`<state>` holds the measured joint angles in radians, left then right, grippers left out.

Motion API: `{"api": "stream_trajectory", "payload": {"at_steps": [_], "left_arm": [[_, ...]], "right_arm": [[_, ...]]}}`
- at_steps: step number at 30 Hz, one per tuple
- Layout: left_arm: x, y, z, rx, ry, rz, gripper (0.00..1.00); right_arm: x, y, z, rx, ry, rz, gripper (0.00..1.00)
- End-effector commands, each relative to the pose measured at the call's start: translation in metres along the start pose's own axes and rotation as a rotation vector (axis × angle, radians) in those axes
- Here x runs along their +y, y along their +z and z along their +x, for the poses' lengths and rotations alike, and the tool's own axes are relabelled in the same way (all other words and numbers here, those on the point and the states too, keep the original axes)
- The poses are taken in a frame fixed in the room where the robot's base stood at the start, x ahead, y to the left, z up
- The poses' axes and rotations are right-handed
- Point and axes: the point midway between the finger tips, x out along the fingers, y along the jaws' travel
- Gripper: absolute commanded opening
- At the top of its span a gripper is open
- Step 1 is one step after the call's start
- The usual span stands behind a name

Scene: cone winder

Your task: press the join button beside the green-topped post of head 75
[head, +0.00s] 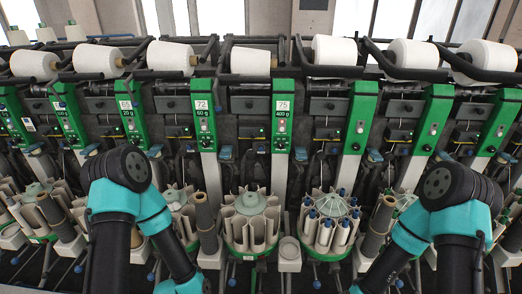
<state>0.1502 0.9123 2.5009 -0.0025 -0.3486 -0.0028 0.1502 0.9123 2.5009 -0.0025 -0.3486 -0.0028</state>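The green-topped post of head 75 (283,92) stands upright near the middle of the head view. Its label reads 75, with 400 g below. A small blue part (301,153) is just right of the post's lower green end. I cannot tell which small part is the join button. My two arms rise from the bottom left and bottom right and bend back down. Both grippers are out of the frame, so their state is hidden.
Similar green-topped posts stand in a row, including head 72 (203,105) to the left. White yarn packages (250,61) lie along the top. Round magazines (250,222) and brown tubes (206,225) stand out in front, below the posts.

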Motion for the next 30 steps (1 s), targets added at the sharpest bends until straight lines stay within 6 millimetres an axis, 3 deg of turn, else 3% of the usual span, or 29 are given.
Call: {"api": "stream_trajectory", "payload": {"at_steps": [6, 30], "left_arm": [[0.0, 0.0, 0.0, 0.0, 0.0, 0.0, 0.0], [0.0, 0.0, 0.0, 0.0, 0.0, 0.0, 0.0]], "right_arm": [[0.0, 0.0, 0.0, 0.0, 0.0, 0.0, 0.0], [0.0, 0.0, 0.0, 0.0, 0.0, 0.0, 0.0]]}}
